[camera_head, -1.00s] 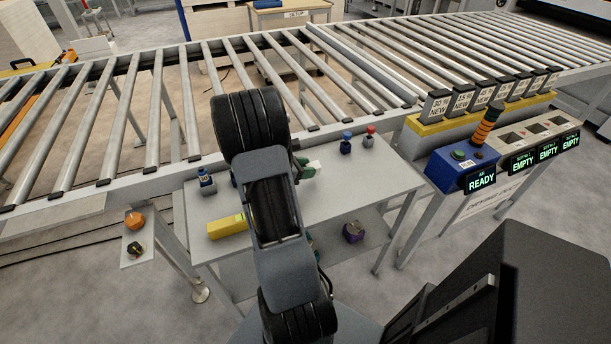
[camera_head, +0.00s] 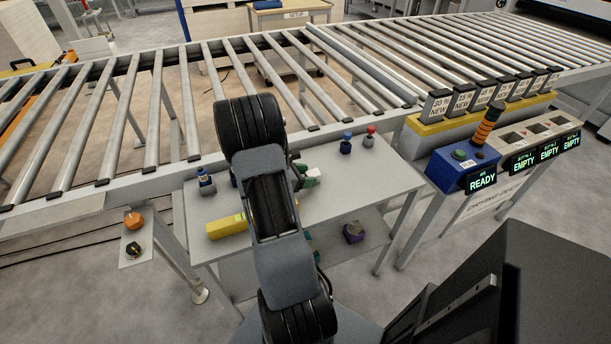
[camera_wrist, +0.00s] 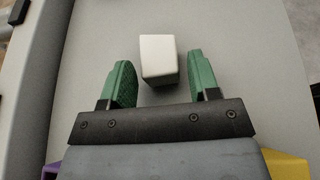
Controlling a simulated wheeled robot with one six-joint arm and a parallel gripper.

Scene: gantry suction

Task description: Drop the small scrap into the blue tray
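A small white block (camera_wrist: 159,59), which may be the scrap, rests on the grey table in the wrist view. My gripper (camera_wrist: 162,78) has two green-padded fingers set wide apart, open and empty. The block is just ahead of and partly between the fingertips, with a gap on each side. In the head view my arm hides most of the gripper; a green finger and the block (camera_head: 314,170) show at its right. I cannot make out a blue tray for certain in either view.
The grey table (camera_head: 340,200) also holds a yellow block (camera_head: 226,227), a blue-capped bottle (camera_head: 205,181) and small blue (camera_head: 346,143) and red-topped (camera_head: 369,136) items. A roller conveyor (camera_head: 158,105) runs behind.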

